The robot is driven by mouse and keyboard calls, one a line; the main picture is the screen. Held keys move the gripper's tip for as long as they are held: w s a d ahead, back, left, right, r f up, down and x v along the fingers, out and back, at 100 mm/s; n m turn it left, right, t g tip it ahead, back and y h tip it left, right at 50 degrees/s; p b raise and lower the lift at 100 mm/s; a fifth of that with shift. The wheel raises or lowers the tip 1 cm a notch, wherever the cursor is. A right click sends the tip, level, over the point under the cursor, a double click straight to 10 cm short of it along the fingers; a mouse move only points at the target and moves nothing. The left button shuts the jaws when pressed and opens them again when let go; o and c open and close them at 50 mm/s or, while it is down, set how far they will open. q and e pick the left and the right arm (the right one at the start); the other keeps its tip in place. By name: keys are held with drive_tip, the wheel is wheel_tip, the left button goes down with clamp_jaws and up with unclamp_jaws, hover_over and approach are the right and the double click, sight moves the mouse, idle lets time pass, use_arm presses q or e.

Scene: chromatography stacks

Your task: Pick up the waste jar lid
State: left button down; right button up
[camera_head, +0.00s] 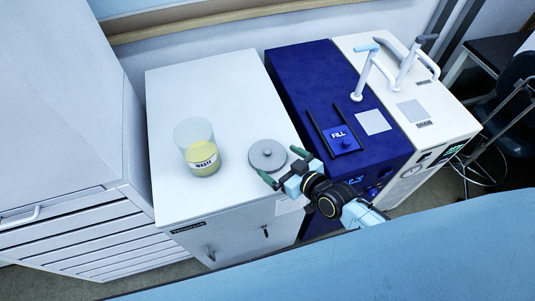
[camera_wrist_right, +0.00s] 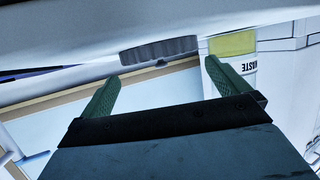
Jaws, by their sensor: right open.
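The waste jar lid (camera_head: 267,156) is a grey disc with a small central knob, lying flat on the white cabinet top near its front right edge. The waste jar (camera_head: 202,160), clear with yellow contents and a WASTE label, stands to its left without a lid. My right gripper (camera_head: 278,166) is open at the lid's front right side, its green fingers spread near the rim. In the right wrist view the lid (camera_wrist_right: 159,50) appears ahead between the two fingers (camera_wrist_right: 160,85); I cannot tell if they touch it. The jar (camera_wrist_right: 233,45) shows there behind one finger. My left gripper is out of view.
The white cabinet (camera_head: 222,85) has free top behind the jar and lid. A dark blue unit (camera_head: 310,75) with a FILL block (camera_head: 341,139) stands close on the right. A white unit (camera_head: 372,45) with upright handles is beyond it. A tall drawer cabinet (camera_head: 55,100) rises at left.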

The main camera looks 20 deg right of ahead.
sight(269, 152)
drive_tip(key=shift+r+x, duration=0.15)
drive_tip(key=shift+x, duration=0.85)
drive_tip(key=shift+r+x, duration=0.2)
drive_tip(key=shift+x, duration=0.8)
drive_tip(key=shift+r+x, duration=0.15)
drive_tip(key=shift+x, duration=0.9)
drive_tip(key=shift+w+a, duration=0.1)
drive_tip(key=shift+c, duration=0.3)
drive_tip(key=c, duration=0.5)
